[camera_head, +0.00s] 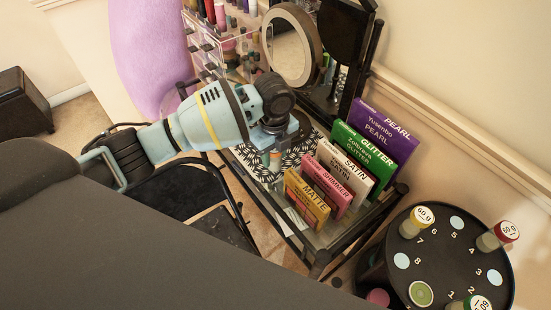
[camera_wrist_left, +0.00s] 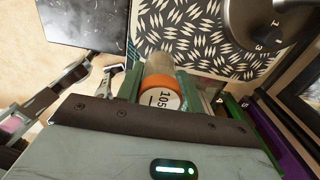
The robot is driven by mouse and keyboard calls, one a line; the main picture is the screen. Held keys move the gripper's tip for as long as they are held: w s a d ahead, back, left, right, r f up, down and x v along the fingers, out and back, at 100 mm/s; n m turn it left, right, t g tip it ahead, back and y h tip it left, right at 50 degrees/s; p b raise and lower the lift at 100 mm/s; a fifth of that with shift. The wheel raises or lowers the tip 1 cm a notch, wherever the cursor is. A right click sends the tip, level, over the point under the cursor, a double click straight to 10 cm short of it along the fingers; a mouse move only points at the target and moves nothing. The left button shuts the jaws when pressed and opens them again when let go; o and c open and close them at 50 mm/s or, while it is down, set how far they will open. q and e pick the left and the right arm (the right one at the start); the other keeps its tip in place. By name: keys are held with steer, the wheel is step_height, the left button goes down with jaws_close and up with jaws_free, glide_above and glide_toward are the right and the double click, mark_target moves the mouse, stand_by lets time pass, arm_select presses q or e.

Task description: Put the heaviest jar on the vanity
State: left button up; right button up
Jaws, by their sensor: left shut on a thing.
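My left gripper (camera_head: 271,157) is shut on a jar (camera_wrist_left: 160,98) with an orange lid and a white label that reads 105. It is over the vanity (camera_head: 290,232), a dark-framed table with a black-and-white patterned mat (camera_wrist_left: 205,32). The gripper hides much of the jar in the head view; I cannot tell whether the jar touches the mat. On a round black numbered stand (camera_head: 455,262) are a yellow-lidded jar (camera_head: 417,222) marked 60, a red-lidded jar (camera_head: 508,232) and a green-lidded jar (camera_head: 478,302). My right gripper is not in view.
Several upright coloured palettes (camera_head: 340,170) stand on the vanity to the right of my gripper. A round mirror (camera_head: 293,48) and a clear cosmetics organizer (camera_head: 205,50) are behind. A black chair (camera_head: 195,200) is in front. Bare patterned mat shows around the jar.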

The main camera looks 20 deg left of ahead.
mark_target(275, 160)
arm_select(q)
steer(key=shift+w, duration=0.5)
step_height(275, 160, down, 4)
steer(key=shift+r, duration=0.25)
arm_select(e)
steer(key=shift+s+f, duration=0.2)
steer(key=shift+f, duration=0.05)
arm_select(q)
steer(key=shift+f, duration=0.2)
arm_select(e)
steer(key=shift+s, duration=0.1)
arm_select(q)
steer(key=o, duration=1)
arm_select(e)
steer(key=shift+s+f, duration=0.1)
arm_select(q)
step_height(275, 160, up, 12)
steer(key=shift+s+r+p, duration=0.1)
steer(key=shift+r+p, duration=0.15)
steer(key=shift+p, duration=0.15)
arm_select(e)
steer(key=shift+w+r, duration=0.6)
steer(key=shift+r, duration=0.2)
arm_select(q)
steer(key=shift+f, duration=0.1)
